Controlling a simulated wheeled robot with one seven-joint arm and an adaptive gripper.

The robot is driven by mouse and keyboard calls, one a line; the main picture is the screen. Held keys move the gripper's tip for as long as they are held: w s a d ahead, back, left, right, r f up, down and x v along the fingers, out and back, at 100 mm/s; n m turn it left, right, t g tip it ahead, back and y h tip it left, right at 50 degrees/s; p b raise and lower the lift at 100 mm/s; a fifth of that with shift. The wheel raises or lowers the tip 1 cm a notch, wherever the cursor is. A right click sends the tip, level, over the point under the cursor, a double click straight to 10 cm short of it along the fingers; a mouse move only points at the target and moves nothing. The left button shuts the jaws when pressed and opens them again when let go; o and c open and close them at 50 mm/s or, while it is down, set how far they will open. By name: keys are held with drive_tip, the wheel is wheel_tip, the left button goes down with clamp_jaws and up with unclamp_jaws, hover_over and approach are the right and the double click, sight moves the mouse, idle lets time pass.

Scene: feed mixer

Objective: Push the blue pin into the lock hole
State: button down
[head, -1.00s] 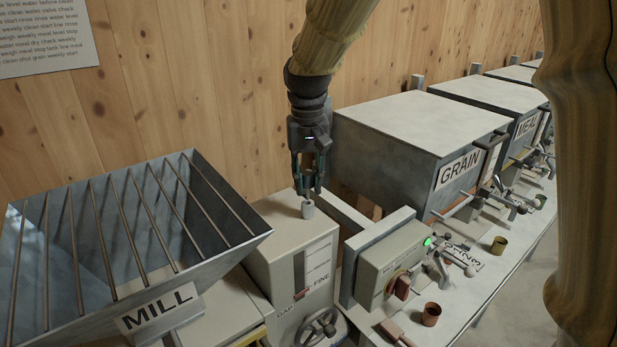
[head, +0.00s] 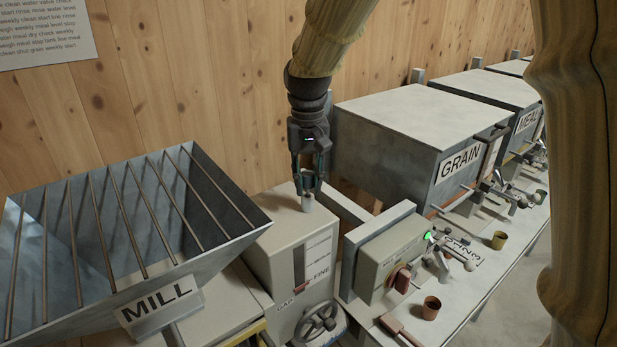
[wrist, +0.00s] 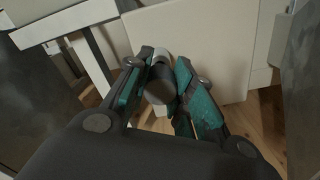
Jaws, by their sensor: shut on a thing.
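My gripper (head: 308,188) points down over the top of the grey mill cabinet (head: 270,246). Its fingers are closed around a short cylinder, which I take to be the pin; its dark grey end (wrist: 160,90) faces me in the wrist view. No clear blue shows on it. A pale round post (head: 307,204) stands on the cabinet top right under the fingertips, and a pale cylinder (wrist: 160,56) shows just beyond the dark end in the wrist view. The fingers partly hide where the two meet, and I cannot see the lock hole or tell how deep the pin sits.
The barred MILL hopper (head: 120,240) stands left of the cabinet. A control box (head: 385,262) with a green light is to the right, with the GRAIN bin (head: 420,130) behind. A handwheel (head: 318,322) is on the cabinet front. A brown cup (head: 431,308) stands on the bench.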

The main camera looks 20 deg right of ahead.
sight(308, 173)
drive_tip(key=shift+f, duration=0.9)
drive_tip(key=c, duration=1.2)
unclamp_jaws()
drive_tip(key=shift+o, duration=0.2)
wheel_tip(308, 173, up, 12)
drive_tip(key=shift+w, duration=0.1)
